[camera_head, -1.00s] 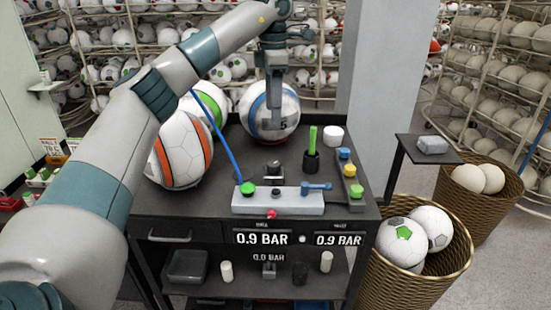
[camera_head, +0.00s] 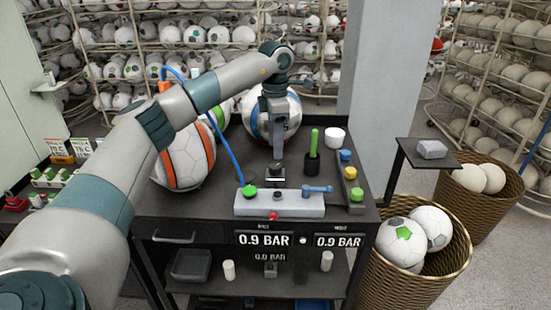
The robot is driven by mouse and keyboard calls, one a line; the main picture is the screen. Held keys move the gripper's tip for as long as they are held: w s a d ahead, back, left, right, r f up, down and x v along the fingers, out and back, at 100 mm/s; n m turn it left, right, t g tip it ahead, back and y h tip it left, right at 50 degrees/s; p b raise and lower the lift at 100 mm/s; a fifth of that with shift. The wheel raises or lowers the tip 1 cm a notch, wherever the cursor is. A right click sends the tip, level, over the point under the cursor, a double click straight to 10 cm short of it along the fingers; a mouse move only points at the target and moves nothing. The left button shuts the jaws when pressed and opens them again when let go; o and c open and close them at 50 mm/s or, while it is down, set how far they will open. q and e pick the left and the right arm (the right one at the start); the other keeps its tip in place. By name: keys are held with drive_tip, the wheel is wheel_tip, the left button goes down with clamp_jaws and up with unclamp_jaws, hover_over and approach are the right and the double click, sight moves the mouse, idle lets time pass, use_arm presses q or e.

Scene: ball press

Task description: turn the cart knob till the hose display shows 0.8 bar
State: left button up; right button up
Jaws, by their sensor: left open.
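The dark cart (camera_head: 200,205) carries a grey valve block (camera_head: 243,207). The block has a green knob (camera_head: 249,191) with a blue hose (camera_head: 226,146) running to it, a dark round fitting (camera_head: 277,194), a blue lever (camera_head: 318,189) and a red part (camera_head: 273,216) at its front. Which part is the cart knob is not clear. The left display (camera_head: 264,239) and right display (camera_head: 338,241) both read 0.9 BAR; their small labels are illegible. My left gripper (camera_head: 277,160) is open, pointing down just above a small dark piece (camera_head: 275,174) behind the block. My right gripper is out of view.
An orange-striped ball (camera_head: 186,158) and a blue-striped ball (camera_head: 290,118) stand at the back of the cart. Baskets (camera_head: 425,270) stand beyond.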

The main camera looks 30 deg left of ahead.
sight(276, 166)
use_arm(q)
wheel_tip(276, 166, down, 7)
drive_tip(key=shift+f+p, duration=0.1)
drive_tip(key=shift+p, duration=0.9)
drive_tip(key=c, duration=1.1)
